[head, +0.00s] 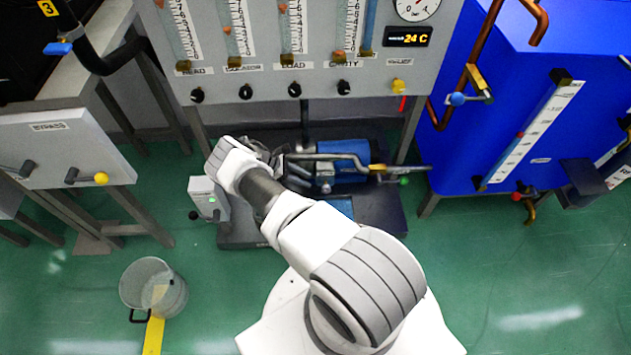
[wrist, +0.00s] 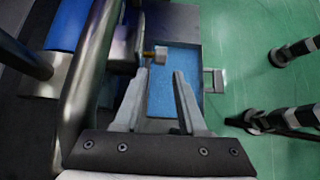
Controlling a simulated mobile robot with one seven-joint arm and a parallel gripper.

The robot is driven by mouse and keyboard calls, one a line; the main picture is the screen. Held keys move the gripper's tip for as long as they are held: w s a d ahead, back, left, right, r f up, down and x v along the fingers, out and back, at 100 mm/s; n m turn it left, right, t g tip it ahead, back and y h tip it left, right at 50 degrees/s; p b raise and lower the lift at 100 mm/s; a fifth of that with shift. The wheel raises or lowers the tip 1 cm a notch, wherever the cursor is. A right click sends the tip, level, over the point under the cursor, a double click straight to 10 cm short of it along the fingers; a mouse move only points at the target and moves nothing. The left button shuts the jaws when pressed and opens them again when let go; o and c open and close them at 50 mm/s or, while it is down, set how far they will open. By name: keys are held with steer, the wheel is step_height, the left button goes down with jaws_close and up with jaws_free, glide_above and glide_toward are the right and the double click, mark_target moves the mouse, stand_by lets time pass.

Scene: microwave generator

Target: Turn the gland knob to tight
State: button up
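My gripper (wrist: 160,73) is open, its two grey fingers pointing ahead with a gap between them. A small grey knob (wrist: 164,61) on a brass-coloured stem shows just beyond the fingertips, near the left one; it looks like the gland knob. I cannot tell whether a finger touches it. Nothing is clearly held. In the head view my gripper (head: 262,152) is down at the pump unit, partly hidden by my wrist, and the knob cannot be made out there. No tight marking is legible.
The blue pump (head: 345,152) and metal pipes stand on a dark base (head: 385,215). A thick metal pipe (wrist: 92,70) runs close left of my gripper. A small grey box (head: 207,198) stands left of the base. A bucket (head: 153,285) is on the green floor. The gauge panel (head: 320,80) rises behind.

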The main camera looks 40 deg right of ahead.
steer(key=p+v, duration=0.1)
steer(key=v, duration=0.8)
steer(key=shift+r, duration=0.25)
steer(key=shift+a, duration=0.15)
